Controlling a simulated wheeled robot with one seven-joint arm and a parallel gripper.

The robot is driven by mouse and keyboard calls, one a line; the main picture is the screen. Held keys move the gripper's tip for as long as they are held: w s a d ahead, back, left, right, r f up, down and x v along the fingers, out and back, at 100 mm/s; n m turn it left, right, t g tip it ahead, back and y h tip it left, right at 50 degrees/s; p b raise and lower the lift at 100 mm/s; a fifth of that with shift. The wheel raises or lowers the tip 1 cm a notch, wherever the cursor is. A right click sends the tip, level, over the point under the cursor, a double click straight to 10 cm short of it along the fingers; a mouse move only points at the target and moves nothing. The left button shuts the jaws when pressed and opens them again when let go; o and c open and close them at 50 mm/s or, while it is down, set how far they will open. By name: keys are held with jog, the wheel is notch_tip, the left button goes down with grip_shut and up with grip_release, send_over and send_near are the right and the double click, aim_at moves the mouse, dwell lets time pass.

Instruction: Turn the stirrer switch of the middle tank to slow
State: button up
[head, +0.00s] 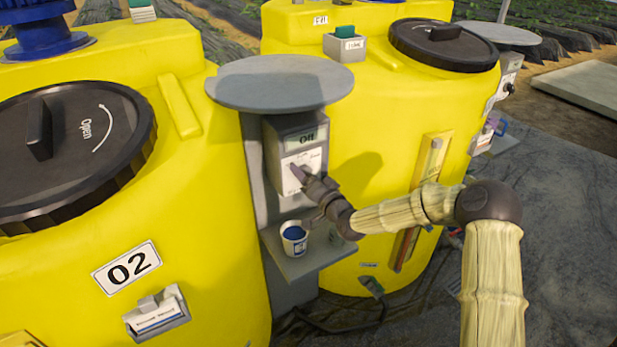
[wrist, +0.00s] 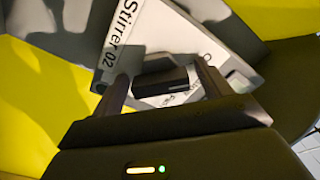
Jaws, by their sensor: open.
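The stirrer switch box (head: 293,150) sits on a grey post between two yellow tanks. Its small display (head: 306,139) appears to read Off. In the wrist view its white plate (wrist: 150,40) reads "Stirrer 02" and shows tilted. A black switch knob (wrist: 165,82) lies between the two fingers of my gripper (wrist: 163,88). The gripper is open, one finger on each side of the knob; I cannot tell whether they touch it. In the head view my gripper (head: 300,176) is at the box front and hides the knob. Tank 02 (head: 200,230) stands at the left with a black lid.
A round grey cover (head: 280,82) overhangs the box. Below, a shelf (head: 310,262) holds a small white-and-blue cup (head: 294,239), close under my gripper. Another yellow tank (head: 385,120) stands behind my arm. A cable (head: 340,328) lies on the ground.

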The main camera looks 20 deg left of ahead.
jog(key=c, duration=1)
jog(key=shift+m+b, duration=0.35)
jog(key=shift+m, duration=0.15)
jog(key=m+b, duration=0.2)
jog(key=m, duration=0.2)
jog(key=shift+f, duration=0.15)
jog(key=shift+m+b, duration=0.95)
jog(key=shift+m, duration=1.05)
jog(key=o, duration=1)
